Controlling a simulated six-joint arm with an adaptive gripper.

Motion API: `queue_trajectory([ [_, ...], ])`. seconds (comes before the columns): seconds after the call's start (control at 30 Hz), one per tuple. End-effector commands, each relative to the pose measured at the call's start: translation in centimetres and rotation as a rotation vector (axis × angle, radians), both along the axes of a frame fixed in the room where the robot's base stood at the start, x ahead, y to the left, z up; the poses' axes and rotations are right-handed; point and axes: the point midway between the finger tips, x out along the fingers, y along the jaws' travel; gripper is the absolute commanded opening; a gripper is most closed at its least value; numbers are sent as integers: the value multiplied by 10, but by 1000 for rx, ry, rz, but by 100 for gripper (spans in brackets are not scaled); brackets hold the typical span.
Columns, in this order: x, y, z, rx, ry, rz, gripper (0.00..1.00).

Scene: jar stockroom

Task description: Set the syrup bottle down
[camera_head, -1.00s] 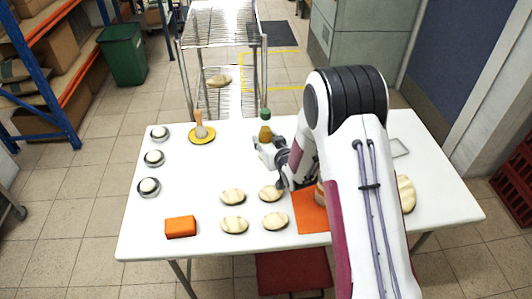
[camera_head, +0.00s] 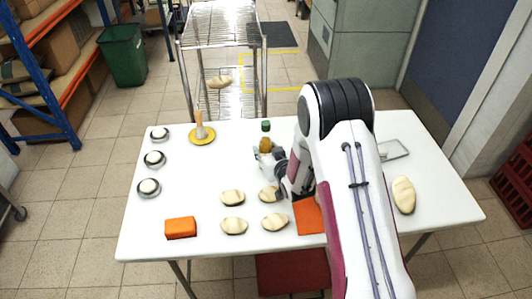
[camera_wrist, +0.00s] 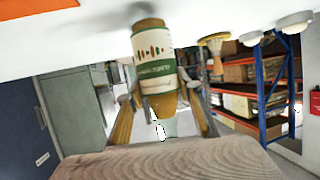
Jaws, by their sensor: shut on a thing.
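The syrup bottle (camera_head: 266,145) has a green cap and an amber body, and stands upright over the middle back of the white table (camera_head: 340,150). My gripper (camera_head: 266,154) is shut on it from the near side. In the wrist view, which is upside down, the bottle (camera_wrist: 153,62) with its green and white label sits between the fingers of my gripper (camera_wrist: 160,98). Its base is close to the tabletop, with a shadow beside it. I cannot tell whether base and table touch.
A yellow saucer (camera_head: 201,142) holding a pale, orange-topped object stands left of the bottle. Several striped oval pieces (camera_head: 234,226) lie in front, near an orange mat (camera_head: 309,220) and an orange block (camera_head: 180,228). Small round domes (camera_head: 154,158) line the left edge. The left middle is clear.

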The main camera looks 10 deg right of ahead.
Motion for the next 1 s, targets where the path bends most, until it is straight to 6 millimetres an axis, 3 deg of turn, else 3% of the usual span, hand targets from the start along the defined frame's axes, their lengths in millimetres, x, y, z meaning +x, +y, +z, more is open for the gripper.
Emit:
queue_trajectory([
  [0.2,1,0,-12,1,-4,0,0],
  [0.7,1,0,-16,0,-4,0,0],
  [0.73,0,0,-18,0,-1,0,38],
  [0.8,0,0,-18,0,-1,0,52],
  [1.0,0,0,-18,0,0,0,52],
])
